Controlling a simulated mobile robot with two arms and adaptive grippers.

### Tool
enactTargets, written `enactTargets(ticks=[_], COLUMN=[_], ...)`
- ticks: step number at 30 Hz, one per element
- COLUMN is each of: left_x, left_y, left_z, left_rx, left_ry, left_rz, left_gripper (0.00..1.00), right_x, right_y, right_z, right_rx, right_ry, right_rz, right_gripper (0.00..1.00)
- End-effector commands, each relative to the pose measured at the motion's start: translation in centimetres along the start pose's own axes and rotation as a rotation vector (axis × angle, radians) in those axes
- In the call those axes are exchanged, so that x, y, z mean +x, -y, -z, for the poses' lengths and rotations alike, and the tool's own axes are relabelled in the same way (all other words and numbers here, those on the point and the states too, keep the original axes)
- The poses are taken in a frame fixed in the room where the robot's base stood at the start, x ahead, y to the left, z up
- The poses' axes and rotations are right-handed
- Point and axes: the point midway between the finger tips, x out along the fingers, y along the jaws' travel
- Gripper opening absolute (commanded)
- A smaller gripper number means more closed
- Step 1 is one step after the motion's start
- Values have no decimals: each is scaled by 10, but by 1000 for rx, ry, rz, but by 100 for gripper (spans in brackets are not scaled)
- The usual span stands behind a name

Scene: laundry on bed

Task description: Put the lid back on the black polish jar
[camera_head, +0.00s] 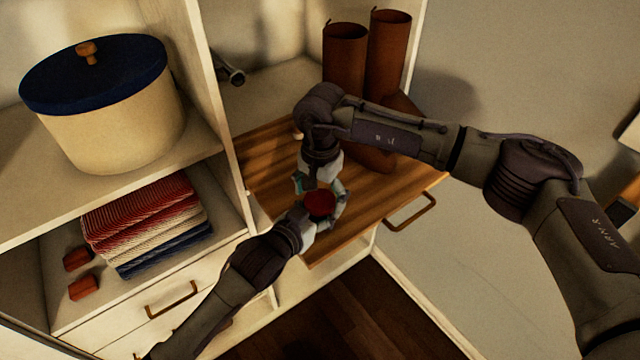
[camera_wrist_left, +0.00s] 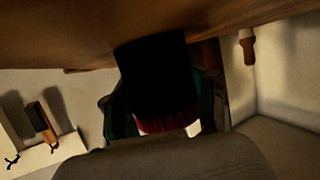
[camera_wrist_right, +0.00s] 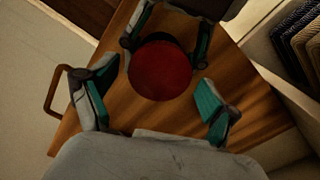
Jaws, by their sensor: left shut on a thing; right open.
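The black polish jar (camera_wrist_left: 155,75) shows in the left wrist view as a dark cylinder against the wooden board. A red lid (camera_wrist_right: 160,70) with a ribbed edge covers its top. I cannot tell whether the lid sits fully down. My left gripper (camera_wrist_left: 162,112) is shut on the jar, with teal pads on both sides. In the head view, the red lid (camera_head: 320,203) shows between the grippers. My right gripper (camera_wrist_right: 152,103) is open above and beside the lid, its fingers apart and empty. The head view shows it (camera_head: 318,186) close to the left gripper.
The pulled-out wooden board (camera_head: 400,188) has a handle (camera_head: 411,212) at its front. Tall brown boots (camera_head: 388,50) stand behind my right arm. Left are a round box with a blue lid (camera_head: 95,72), folded textiles (camera_head: 145,222) and red blocks (camera_head: 83,287). The board's right side has bare room.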

Motion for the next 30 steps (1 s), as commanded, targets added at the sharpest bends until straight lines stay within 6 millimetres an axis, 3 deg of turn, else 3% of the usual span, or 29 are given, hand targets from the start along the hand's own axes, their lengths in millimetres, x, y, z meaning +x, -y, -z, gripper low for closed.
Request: enactTargets(ticks=[9, 20, 23, 30], left_x=[0, 0, 0, 0], left_y=[0, 0, 0, 0], left_z=[1, 1, 1, 1], left_rx=[0, 0, 0, 0], left_ry=[-2, -2, -2, -3], left_rz=[0, 0, 0, 0], left_gripper=[0, 0, 0, 0], right_x=[2, 1, 1, 2], right_y=[0, 0, 0, 0], right_z=[0, 0, 0, 0], right_rx=[0, 0, 25, 279], right_ry=[0, 0, 0, 0], right_rz=[0, 0, 0, 0], right_gripper=[86, 26, 25, 25])
